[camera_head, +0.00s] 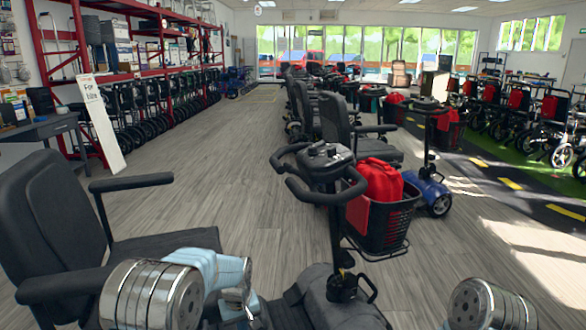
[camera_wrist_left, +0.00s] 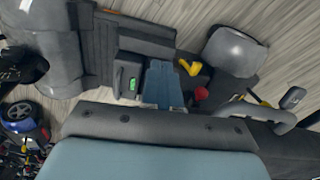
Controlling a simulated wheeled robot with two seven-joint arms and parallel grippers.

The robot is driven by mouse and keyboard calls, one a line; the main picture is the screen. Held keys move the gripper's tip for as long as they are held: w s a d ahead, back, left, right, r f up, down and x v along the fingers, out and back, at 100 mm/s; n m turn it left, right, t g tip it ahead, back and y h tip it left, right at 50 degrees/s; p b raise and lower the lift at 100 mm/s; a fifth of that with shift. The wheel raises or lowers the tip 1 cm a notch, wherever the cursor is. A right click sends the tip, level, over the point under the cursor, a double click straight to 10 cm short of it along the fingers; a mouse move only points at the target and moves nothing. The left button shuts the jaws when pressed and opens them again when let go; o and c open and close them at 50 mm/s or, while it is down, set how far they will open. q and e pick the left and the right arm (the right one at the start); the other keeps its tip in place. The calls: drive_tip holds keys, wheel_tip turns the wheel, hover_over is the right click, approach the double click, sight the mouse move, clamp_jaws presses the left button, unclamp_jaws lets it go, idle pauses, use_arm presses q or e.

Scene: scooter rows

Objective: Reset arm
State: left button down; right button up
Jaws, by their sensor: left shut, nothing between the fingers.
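My left arm (camera_head: 195,280), chrome and pale blue, comes in at the bottom left of the head view, in front of a black chair seat. In the left wrist view my left gripper (camera_wrist_left: 161,68) shows as blue-grey fingers beyond a dark bar; it is shut and empty. A chrome part of my right arm (camera_head: 488,305) shows at the bottom right of the head view. My right gripper is out of view.
A mobility scooter (camera_head: 322,175) with black handlebars stands close in front, a red bag (camera_head: 379,180) in its basket (camera_head: 385,222). A black armchair seat (camera_head: 45,215) is at left. Scooters line up behind. Open wood floor (camera_head: 205,165) runs between the rows. A white sign (camera_head: 98,125) leans at left.

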use_arm(q)
drive_tip(key=s+a+f+m+h, duration=0.1)
drive_tip(key=s+f+h, duration=0.1)
drive_tip(key=s+f, duration=1.15)
drive_tip(key=s+d+f+m+h, duration=0.1)
drive_tip(key=s+f, duration=0.1)
drive_tip(key=s, duration=0.5)
drive_tip(key=s+d+f+m+h, duration=0.1)
drive_tip(key=s+d+f, duration=0.1)
drive_tip(key=s, duration=0.5)
drive_tip(key=shift+s+d+f, duration=0.3)
drive_tip(key=c, duration=1.8)
unclamp_jaws()
